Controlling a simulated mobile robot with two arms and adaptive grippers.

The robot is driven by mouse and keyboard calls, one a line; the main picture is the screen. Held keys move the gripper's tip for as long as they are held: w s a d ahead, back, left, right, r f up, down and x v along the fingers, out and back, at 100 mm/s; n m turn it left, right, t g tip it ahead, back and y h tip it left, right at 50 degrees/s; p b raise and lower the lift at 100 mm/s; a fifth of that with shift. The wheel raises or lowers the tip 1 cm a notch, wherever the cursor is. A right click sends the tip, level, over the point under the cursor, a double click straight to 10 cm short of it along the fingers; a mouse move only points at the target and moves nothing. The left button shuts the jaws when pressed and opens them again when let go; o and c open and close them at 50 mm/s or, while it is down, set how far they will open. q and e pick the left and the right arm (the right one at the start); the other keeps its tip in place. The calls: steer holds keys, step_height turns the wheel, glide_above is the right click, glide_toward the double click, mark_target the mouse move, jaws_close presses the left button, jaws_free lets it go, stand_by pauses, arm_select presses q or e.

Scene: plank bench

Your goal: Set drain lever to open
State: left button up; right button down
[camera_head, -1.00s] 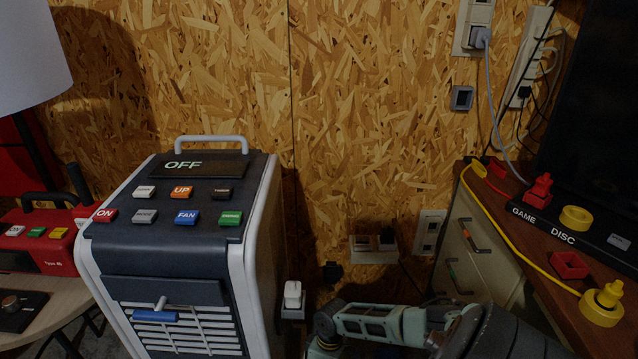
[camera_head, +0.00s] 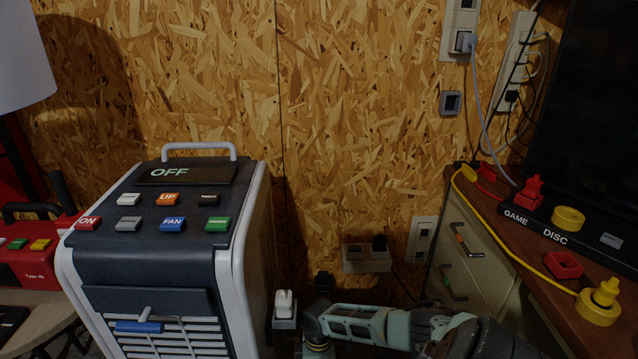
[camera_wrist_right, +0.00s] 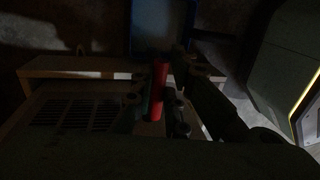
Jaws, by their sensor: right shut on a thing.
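In the right wrist view, a red rod-like handle (camera_wrist_right: 158,88) stands between the fingers of my right gripper (camera_wrist_right: 155,104). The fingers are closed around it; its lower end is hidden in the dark. It appears to be the drain lever, but no label shows. In the head view, the portable cooler (camera_head: 148,246) stands at the left with a display reading OFF (camera_head: 170,172). My right arm (camera_head: 355,322) reaches low beside the cooler's right side; its gripper and the red handle are hidden there. My left gripper is not in view.
A white knob on a grey bracket (camera_head: 284,304) sticks out of the cooler's right side, close to my arm. A wooden-topped cabinet (camera_head: 480,262) with a yellow cable stands at the right. A red toolbox-like unit (camera_head: 35,258) is at the left.

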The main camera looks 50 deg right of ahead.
steer(key=shift+d, duration=0.2)
steer(key=c, duration=1.7)
jaws_free()
steer(key=shift+a, duration=0.15)
steer(key=shift+c, duration=0.2)
steer(key=shift+r, duration=0.1)
step_height(320, 180, up, 12)
steer(key=w+d, duration=0.1)
steer(key=shift+w+d+f, duration=0.2)
steer(key=shift+w+d, duration=0.15)
steer(key=shift+d, duration=0.05)
steer(key=shift+s, duration=0.1)
